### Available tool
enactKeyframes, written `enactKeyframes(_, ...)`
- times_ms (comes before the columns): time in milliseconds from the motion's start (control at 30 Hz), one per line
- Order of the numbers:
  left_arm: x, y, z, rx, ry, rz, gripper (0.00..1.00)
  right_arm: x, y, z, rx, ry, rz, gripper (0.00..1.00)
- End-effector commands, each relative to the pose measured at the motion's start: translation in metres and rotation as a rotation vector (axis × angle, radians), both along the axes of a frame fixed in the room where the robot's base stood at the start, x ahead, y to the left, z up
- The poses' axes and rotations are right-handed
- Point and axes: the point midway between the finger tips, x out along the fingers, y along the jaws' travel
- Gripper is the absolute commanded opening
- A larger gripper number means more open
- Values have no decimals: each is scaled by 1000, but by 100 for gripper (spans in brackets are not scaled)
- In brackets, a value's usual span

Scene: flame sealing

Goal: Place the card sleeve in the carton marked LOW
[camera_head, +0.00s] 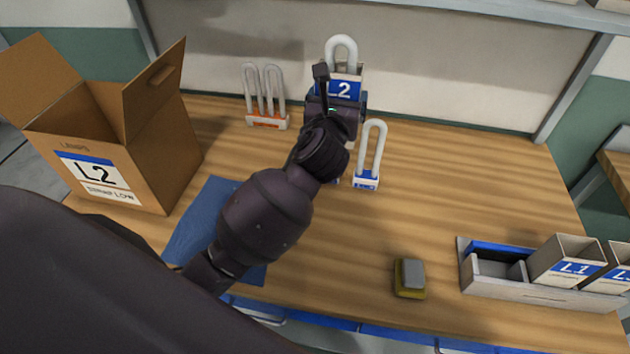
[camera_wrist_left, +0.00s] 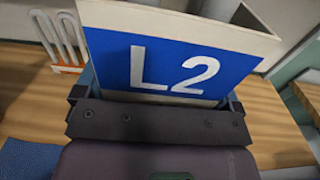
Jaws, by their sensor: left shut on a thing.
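The card sleeve (camera_head: 353,78), white with a blue band marked L2, is held upright near the back of the table. My left gripper (camera_head: 336,103) is shut on it. In the left wrist view the sleeve (camera_wrist_left: 180,70) stands between the fingers (camera_wrist_left: 155,105). A white U-shaped tube (camera_head: 341,48) shows above the sleeve in the head view; I cannot tell whether it is inside or behind. The brown carton (camera_head: 165,150) stands open at the left, its label reading L2 and ending in LOW. My right gripper is not in view.
Two U tubes (camera_head: 265,90) stand on an orange-marked base at the back, and one on a blue-marked base (camera_head: 366,180) right of my gripper. A blue mat (camera_head: 195,222), a yellow-grey block (camera_head: 410,278) and a tray (camera_head: 520,292) with L1 sleeve (camera_head: 565,262) are nearer.

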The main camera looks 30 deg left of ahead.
Motion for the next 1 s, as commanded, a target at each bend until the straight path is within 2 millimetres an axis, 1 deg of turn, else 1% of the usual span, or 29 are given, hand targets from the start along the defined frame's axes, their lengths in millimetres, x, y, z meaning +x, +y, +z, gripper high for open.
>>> enactKeyframes(67, -1, 2, -7, -1, 2, 13, 66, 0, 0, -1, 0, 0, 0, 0)
enactKeyframes(167, -1, 2, -24, -2, 5, 15, 66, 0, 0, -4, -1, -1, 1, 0)
enactKeyframes(433, -1, 2, -84, -2, 6, 15, 66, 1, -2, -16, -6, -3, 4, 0)
enactKeyframes(700, -1, 2, -140, -1, 5, 14, 66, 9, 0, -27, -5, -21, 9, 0)
enactKeyframes(800, -1, 1, -153, 0, 4, 13, 66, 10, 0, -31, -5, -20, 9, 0)
enactKeyframes(1000, -1, 2, -163, 0, 1, 13, 66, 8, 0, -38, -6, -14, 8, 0)
